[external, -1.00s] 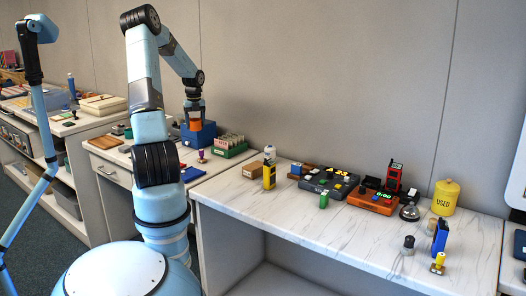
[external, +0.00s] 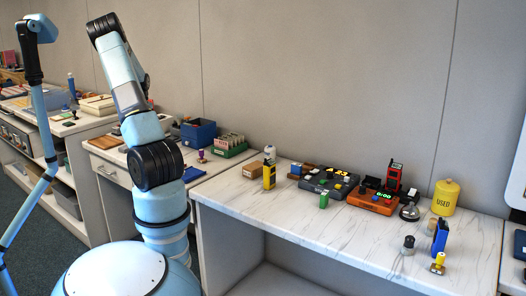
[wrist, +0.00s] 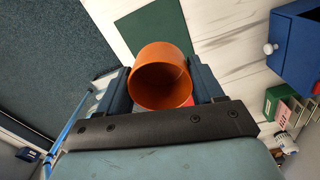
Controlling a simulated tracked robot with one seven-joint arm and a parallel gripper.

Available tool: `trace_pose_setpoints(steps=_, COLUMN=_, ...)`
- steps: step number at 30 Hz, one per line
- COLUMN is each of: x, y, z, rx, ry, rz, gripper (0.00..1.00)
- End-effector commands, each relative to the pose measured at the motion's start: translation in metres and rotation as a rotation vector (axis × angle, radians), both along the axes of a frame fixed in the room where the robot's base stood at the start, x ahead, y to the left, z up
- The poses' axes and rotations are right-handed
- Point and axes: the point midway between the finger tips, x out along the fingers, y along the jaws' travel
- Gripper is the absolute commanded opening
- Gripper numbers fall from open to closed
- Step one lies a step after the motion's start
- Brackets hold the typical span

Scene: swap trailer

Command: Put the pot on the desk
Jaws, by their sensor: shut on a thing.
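The orange pot (wrist: 160,75) is in my gripper (wrist: 160,85), between the two dark blue fingers in the wrist view. Its round open mouth faces the camera and it looks empty. The gripper is shut on it. In the external view my own arm hides the gripper and the pot. A pale desk (external: 216,167) with a drawer stands behind my arm there; in the wrist view its whitish planked top (wrist: 222,25) lies beyond the pot. The pot appears held above the surface; the height is hard to tell.
A blue box (external: 199,132) and a green box of cards (external: 229,147) stand at the desk's back; the blue box (wrist: 298,42) is at right in the wrist view. A green mat (wrist: 150,30) lies beyond the pot. Dark carpet (wrist: 40,50) shows at left.

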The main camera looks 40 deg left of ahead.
Motion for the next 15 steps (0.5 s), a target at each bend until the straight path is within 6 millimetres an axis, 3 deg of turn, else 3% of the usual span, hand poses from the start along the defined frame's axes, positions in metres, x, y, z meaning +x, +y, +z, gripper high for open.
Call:
trace_pose_setpoints(steps=11, x=0.047, y=0.051, z=-0.032, rx=-0.001, ry=0.0, rz=-0.001, gripper=0.37)
trace_pose_setpoints(steps=15, x=0.058, y=0.063, z=-0.055, rx=-0.003, ry=0.002, rz=-0.001, gripper=0.37)
